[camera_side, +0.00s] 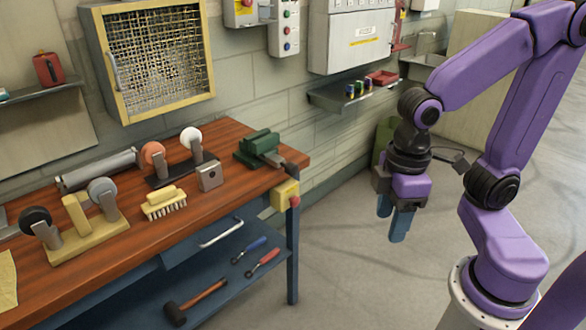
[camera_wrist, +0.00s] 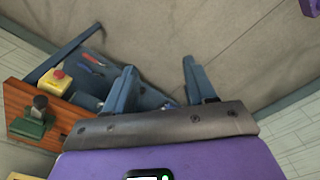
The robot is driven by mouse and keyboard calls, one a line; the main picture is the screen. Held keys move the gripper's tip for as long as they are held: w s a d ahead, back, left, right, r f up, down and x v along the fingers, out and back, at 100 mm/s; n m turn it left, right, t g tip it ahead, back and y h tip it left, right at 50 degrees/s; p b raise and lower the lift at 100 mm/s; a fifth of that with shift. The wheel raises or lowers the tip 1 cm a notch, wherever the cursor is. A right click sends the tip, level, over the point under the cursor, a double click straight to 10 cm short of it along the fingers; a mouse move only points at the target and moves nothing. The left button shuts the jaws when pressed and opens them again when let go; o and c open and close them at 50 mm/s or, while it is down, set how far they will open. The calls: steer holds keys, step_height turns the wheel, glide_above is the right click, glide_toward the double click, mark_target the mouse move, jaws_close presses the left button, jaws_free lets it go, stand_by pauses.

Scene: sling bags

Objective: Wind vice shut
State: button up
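The green vice (camera_side: 258,148) stands at the right end of the wooden workbench (camera_side: 225,190), with a grey metal part (camera_side: 293,169) at its bench-edge side. It also shows at the lower left of the wrist view (camera_wrist: 33,126). It is too small to tell how far apart its jaws are or to make out a handle. My gripper (camera_side: 393,222) hangs pointing down over the floor, to the right of the bench and well apart from the vice. In the wrist view its two blue fingers (camera_wrist: 158,72) are spread with nothing between them.
A yellow box with a red button (camera_side: 286,196) sticks out from the bench corner near the vice. A grey block (camera_side: 209,176), a brush (camera_side: 164,202) and wheel stands crowd the bench top. A wall shelf (camera_side: 350,96) holds cans. Open floor lies between bench and arm.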

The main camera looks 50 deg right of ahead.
steer(key=w+a+r+m, duration=0.1)
steer(key=w+a+m, duration=0.1)
steer(key=w+m, duration=0.3)
steer(key=w+a+r+m, duration=0.1)
steer(key=w+r+m, duration=0.15)
steer(key=w, duration=0.55)
steer(key=m, duration=2.1)
glide_above(291, 163)
step_height(291, 163, down, 3)
step_height(291, 163, down, 16)
steer(key=shift+s+f, duration=0.1)
steer(key=c, duration=1)
